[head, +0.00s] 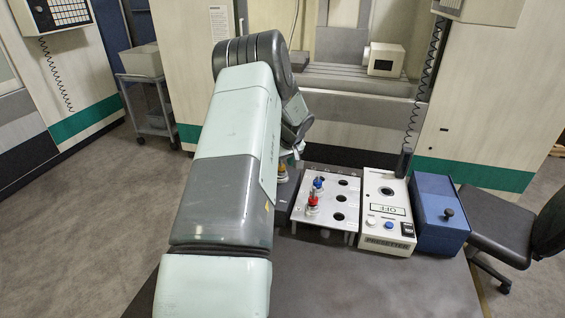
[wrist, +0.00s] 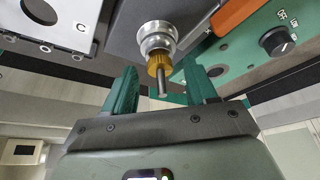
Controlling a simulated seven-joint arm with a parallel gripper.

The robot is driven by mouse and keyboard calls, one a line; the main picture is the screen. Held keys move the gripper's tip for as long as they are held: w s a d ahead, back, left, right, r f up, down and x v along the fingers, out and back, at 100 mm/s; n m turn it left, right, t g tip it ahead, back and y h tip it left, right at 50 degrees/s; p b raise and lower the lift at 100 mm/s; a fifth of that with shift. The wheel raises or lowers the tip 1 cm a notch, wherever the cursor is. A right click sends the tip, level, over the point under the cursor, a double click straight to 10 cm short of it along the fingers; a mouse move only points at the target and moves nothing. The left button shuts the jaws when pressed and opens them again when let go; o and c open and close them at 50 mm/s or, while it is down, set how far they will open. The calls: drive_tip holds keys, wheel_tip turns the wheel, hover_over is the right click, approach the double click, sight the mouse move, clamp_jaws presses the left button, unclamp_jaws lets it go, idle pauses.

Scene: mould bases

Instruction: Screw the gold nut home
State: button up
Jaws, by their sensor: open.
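The gold nut (wrist: 158,64) has a ridged rim and sits against a silver round flanged part (wrist: 157,38) in the wrist view. A thin grey rod (wrist: 161,84) sticks out of it toward my gripper. My gripper (wrist: 161,72) is open, with one green finger to each side of the nut and gaps showing between. I cannot tell how deep the fingertips reach along the nut.
Right of the arm stand a white plate with holes (head: 333,221) bearing blue- and red-topped pieces, a white presetter box (head: 375,190) and a blue box (head: 437,218). The wrist view shows a green panel with a black knob (wrist: 277,41) and an orange bar (wrist: 236,14) close by. The front table is clear.

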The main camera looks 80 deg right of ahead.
clamp_jaws()
idle(0.3)
drive_tip(key=shift+m, duration=0.3)
drive_tip(key=m, duration=0.1)
drive_tip(key=m+g, duration=0.1)
drive_tip(key=m, duration=0.2)
drive_tip(key=shift+w+a+g+h, duration=0.1)
drive_tip(key=shift+w+g+h, duration=0.15)
drive_tip(key=shift+g+h, duration=0.15)
drive_tip(key=m+g, duration=0.1)
drive_tip(key=m, duration=0.3)
drive_tip(key=m+g, duration=0.1)
drive_tip(key=m, duration=0.1)
drive_tip(key=shift+w+m+g, duration=0.3)
drive_tip(key=shift+m, duration=0.1)
drive_tip(key=m+g, duration=0.1)
drive_tip(key=m, duration=0.4)
drive_tip(key=shift+w+m+g+y, duration=0.15)
drive_tip(key=shift+m+g+y, duration=0.15)
drive_tip(key=shift+g+y, duration=0.1)
drive_tip(key=m, duration=0.1)
drive_tip(key=m+y, duration=0.1)
drive_tip(key=m, duration=0.1)
drive_tip(key=m+g, duration=0.1)
drive_tip(key=m, duration=0.1)
drive_tip(key=shift+w+d+y, duration=0.1)
drive_tip(key=shift+d+y, duration=0.2)
drive_tip(key=shift+d, duration=0.05)
drive_tip(key=shift+m, duration=0.3)
